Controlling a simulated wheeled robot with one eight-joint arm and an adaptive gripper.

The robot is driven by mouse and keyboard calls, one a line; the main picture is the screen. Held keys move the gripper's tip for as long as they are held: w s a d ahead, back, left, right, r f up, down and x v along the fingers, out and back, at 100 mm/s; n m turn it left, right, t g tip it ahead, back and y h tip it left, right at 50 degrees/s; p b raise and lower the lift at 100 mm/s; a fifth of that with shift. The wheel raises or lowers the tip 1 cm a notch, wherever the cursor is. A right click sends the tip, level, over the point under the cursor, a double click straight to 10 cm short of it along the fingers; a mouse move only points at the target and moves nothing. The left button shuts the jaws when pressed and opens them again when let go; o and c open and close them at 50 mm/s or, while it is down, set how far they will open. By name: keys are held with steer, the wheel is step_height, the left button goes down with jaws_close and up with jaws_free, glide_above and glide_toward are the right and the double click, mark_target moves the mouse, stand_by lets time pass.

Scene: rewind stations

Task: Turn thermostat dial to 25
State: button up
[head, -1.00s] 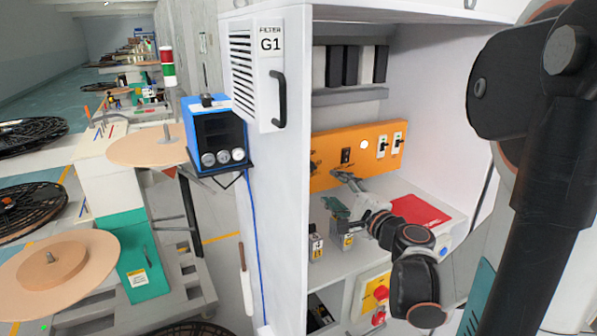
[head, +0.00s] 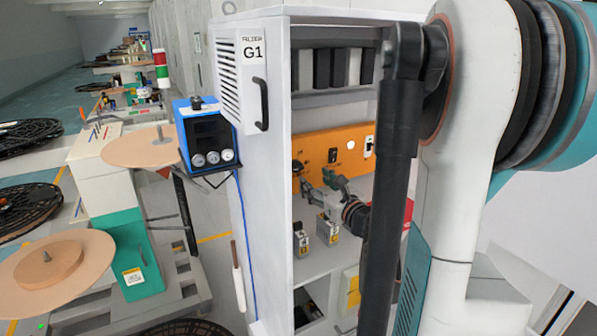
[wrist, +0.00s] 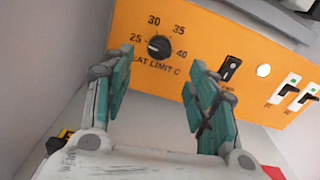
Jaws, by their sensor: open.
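The thermostat dial (wrist: 160,46) is a round black knob on the orange panel (wrist: 215,40). Numbers 25, 30, 35 and 40 run around it above "HEAT LIMIT C", the first letters partly covered. A small white mark shows on the knob's left side, but its exact reading is too small to tell. My gripper (wrist: 161,64) is open and empty, with its green-padded fingers either side of the dial in the wrist view. I see no contact with the knob.
A black switch (wrist: 229,68), a white round light (wrist: 264,70) and white breaker switches (wrist: 284,89) sit right of the dial. Two small grey boxes (head: 327,228) stand on the cabinet shelf below my gripper. The white cabinet side (head: 265,180) bounds the left.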

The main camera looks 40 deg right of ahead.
mark_target(299, 168)
steer(key=b+x, duration=0.1)
steer(key=x, duration=0.8)
steer(key=shift+w, duration=0.35)
steer(key=c, duration=1)
